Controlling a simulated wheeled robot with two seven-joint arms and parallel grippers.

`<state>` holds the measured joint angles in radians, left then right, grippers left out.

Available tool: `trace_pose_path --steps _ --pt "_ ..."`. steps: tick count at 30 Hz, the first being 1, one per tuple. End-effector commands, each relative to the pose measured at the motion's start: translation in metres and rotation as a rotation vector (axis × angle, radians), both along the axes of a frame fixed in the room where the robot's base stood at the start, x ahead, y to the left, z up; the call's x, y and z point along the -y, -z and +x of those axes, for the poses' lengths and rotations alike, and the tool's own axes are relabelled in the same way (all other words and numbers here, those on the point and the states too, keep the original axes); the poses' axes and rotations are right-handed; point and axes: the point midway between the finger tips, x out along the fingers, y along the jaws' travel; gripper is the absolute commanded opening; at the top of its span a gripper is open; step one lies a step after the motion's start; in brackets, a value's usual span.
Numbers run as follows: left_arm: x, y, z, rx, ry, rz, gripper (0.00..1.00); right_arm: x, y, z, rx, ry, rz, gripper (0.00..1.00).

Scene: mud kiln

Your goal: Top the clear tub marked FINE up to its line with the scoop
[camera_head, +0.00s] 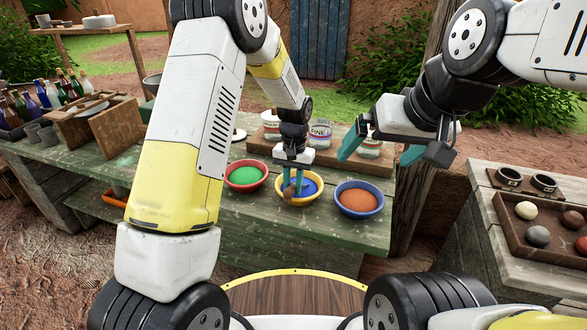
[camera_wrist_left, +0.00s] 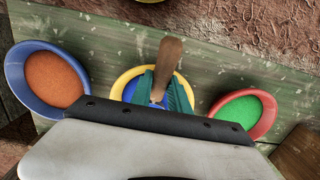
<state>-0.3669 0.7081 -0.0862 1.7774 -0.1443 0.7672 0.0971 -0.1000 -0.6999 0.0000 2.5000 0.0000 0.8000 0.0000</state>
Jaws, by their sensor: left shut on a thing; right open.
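The clear tub marked FINE (camera_head: 320,134) stands at the back of the green table, between two similar tubs. My left gripper (camera_head: 292,186) is over the yellow bowl (camera_head: 284,200) of blue powder (camera_head: 308,188). It is shut on the scoop's wooden handle (camera_wrist_left: 168,62), which also shows in the head view (camera_head: 288,192). The scoop's head is hidden, so I cannot tell whether it holds powder. My right gripper (camera_head: 388,154) is open and empty, in front of the right-hand tub. The fill line on the FINE tub is too small to make out.
A red bowl of green powder (camera_head: 246,176) stands left of the yellow bowl, and a blue bowl of orange powder (camera_head: 359,199) stands right. Bottles and a wooden crate (camera_head: 118,128) are at far left. A side table at right holds a tray of balls (camera_head: 508,222).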

Motion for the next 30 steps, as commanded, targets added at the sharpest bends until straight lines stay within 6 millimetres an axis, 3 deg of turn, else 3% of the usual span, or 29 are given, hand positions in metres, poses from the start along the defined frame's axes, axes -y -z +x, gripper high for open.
trace_pose_path --steps 30 --pt "0.0001 0.0064 0.0001 0.001 0.000 0.000 0.00 0.0000 0.0000 0.0000 0.000 0.000 0.000 1.00"
